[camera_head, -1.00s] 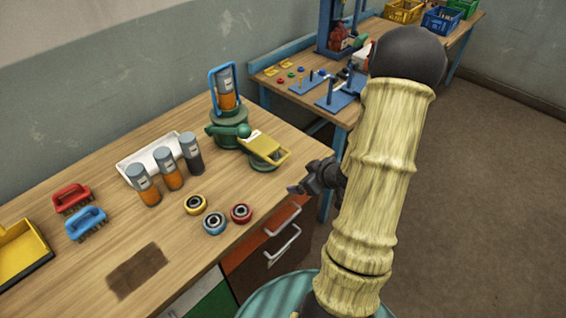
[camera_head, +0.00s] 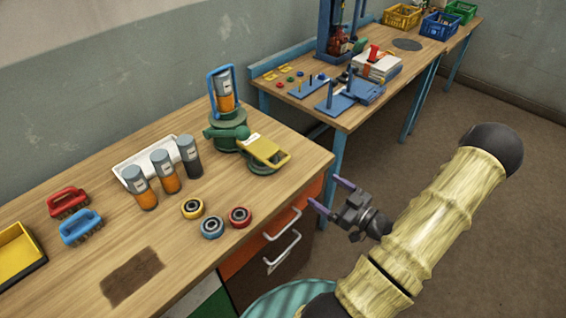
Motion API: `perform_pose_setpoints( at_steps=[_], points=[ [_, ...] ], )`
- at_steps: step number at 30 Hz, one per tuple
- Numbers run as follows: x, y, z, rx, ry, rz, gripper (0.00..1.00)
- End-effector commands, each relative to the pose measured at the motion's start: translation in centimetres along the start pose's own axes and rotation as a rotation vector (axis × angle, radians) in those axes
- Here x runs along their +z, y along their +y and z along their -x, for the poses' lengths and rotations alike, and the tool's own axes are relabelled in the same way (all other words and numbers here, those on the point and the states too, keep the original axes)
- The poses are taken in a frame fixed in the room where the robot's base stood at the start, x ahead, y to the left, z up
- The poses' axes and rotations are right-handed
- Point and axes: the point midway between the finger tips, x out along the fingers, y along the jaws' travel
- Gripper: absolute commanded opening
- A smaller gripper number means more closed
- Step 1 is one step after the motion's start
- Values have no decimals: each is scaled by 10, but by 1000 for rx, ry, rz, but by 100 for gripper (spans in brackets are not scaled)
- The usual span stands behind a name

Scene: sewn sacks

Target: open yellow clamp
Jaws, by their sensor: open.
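The yellow clamp (camera_head: 264,150) appears to be the flat yellow piece with a pale label. It lies sloping down to the right on a green machine (camera_head: 226,134) near the wooden bench's right end. A green round part shows under its lower end. A blue frame (camera_head: 210,92) stands up on the machine around a grey and orange cylinder (camera_head: 225,92). My gripper (camera_head: 331,195) is open and empty, its two purplish fingers apart and pointing left. It is off the bench's right edge, to the right of and lower in the picture than the yellow clamp, and touches nothing visible.
Upright cylinders (camera_head: 166,172), a white tray (camera_head: 150,158) and several rings (camera_head: 212,227) stand left of the machine. Drawers with metal handles (camera_head: 284,250) are below the bench edge. A second bench (camera_head: 352,118) stands behind; the floor at right is clear.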

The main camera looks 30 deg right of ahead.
Motion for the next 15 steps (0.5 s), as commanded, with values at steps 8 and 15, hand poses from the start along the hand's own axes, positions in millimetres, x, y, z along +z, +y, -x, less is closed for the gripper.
perform_pose_setpoints(
  at_steps=[8,15],
  points=[
    [-2,-1,-31,-5,2,-1,92],
    [-2,-1,-74,-4,1,0,92]
  ],
)
